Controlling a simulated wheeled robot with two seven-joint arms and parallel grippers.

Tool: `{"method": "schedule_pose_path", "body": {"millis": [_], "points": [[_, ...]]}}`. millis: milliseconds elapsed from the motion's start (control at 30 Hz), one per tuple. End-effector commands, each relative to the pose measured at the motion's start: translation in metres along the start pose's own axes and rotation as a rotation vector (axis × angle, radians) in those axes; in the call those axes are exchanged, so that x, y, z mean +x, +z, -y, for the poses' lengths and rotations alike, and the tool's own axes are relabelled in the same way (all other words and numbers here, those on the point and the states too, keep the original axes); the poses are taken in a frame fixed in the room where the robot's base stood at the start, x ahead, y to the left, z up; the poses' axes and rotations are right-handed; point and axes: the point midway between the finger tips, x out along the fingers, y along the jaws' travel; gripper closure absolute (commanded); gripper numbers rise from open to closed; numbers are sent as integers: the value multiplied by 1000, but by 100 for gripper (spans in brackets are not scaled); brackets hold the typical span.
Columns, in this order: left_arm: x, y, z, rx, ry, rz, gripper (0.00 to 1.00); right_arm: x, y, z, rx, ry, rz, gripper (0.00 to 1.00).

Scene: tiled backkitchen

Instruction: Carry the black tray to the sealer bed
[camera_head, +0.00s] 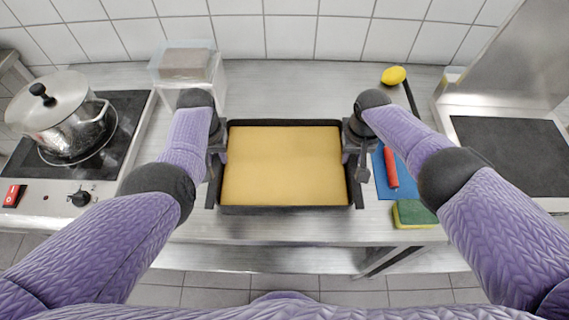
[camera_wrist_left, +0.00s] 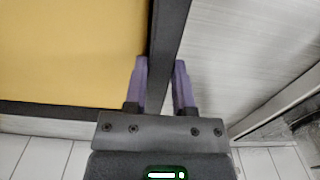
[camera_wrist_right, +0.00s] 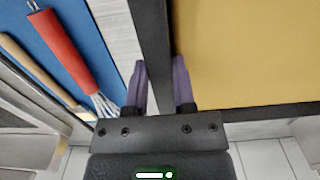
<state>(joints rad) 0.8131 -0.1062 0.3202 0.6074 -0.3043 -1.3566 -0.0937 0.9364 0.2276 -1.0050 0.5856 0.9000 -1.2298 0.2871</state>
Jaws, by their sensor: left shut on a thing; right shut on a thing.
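The black tray (camera_head: 285,210) is at the middle of the steel counter, filled with a flat yellow slab (camera_head: 282,165). It looks level; I cannot tell whether it touches the counter. My left gripper (camera_head: 216,150) is shut on its left wall, with a finger on each side of the wall (camera_wrist_left: 168,35) in the left wrist view (camera_wrist_left: 160,80). My right gripper (camera_head: 353,150) is shut on its right wall, which also shows in the right wrist view (camera_wrist_right: 150,30). The sealer bed (camera_head: 510,152) appears to be the dark flat plate at the right, beside a raised steel panel.
A pot (camera_head: 62,115) stands on a hob (camera_head: 125,115) at the left. A white stand with a block (camera_head: 185,64) is behind my left arm. A blue mat (camera_head: 382,180) with a red-handled whisk (camera_head: 391,168), a sponge (camera_head: 414,214) and a lemon (camera_head: 394,76) lie right of the tray.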

Motion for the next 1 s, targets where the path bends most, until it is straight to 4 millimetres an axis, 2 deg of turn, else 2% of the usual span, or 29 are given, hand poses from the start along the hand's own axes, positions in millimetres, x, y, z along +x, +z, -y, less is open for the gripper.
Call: {"method": "schedule_pose_path", "body": {"millis": [567,667,900,1000], "points": [[-5,-1,1,0,-2,-3,100,-4,-1,0,0,1,-3,100],[-15,-1,1,0,-2,-6,100,-14,-1,0,0,1,-5,100],[-52,-2,1,0,-2,-14,100,-52,-2,-1,0,1,-13,100],[-59,-2,1,0,-2,-15,100,-59,-2,-1,0,1,-14,100]]}}
